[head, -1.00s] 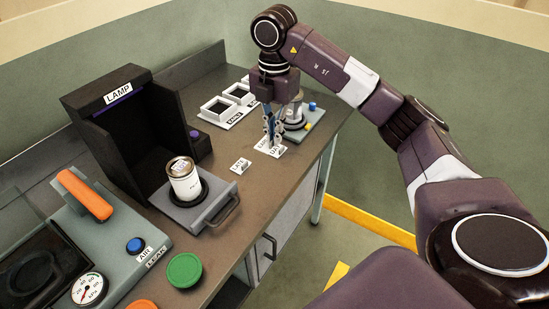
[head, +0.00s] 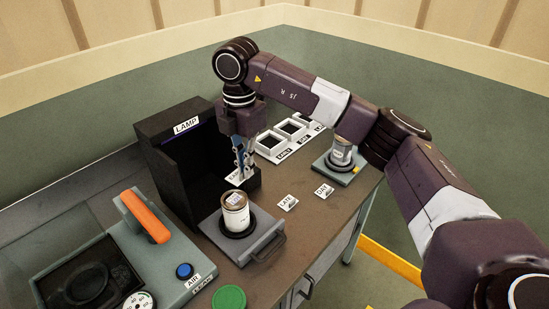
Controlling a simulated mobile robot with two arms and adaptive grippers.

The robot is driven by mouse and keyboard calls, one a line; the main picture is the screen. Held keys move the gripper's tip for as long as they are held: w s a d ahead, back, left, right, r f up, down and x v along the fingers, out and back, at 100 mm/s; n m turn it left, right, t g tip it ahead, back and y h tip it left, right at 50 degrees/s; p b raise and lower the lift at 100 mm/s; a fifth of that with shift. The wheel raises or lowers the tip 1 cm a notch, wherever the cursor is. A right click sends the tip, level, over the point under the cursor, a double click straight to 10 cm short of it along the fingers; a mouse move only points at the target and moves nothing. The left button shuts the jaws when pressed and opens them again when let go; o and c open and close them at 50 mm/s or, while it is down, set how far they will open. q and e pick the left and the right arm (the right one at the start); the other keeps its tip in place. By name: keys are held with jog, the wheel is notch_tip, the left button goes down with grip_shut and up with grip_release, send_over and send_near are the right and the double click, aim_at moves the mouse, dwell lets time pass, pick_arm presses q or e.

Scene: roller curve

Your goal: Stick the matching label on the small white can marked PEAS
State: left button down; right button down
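A small white can (head: 236,216) with a gold-coloured top stands upright on a dark round pad on the pulled-out lamp tray (head: 266,243); its print is too small to read surely. My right gripper (head: 240,168) is shut on a white label (head: 240,177) with dark letters, only partly readable. It hangs above and behind the can, by the right side of the lamp box, apart from the can. Two other labels lie on the bench: one (head: 288,203) seems to read LATE, the other (head: 323,190) is hard to read. My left gripper is not in view.
The black LAMP box (head: 170,150) stands behind the tray. White square frames (head: 270,143) with word plates line the back. Another can (head: 341,153) stands on a grey base at right. The leak tester with orange handle (head: 145,215) and a green button (head: 229,298) are at front left.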

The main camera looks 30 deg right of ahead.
aim_at(238, 178)
jog(key=shift+w+a+r, duration=0.1)
jog(key=shift+w+a, duration=0.15)
jog(key=shift+a, duration=0.75)
jog(key=shift+f+b, duration=0.75)
jog(key=shift+f, duration=0.55)
notch_tip(238, 178, down, 5)
jog(key=b, duration=0.3)
jog(key=shift+r, duration=0.2)
jog(key=shift+f, duration=0.25)
jog(key=shift+f, duration=0.2)
jog(key=c, duration=2.1)
grip_release()
jog(key=shift+o, duration=0.4)
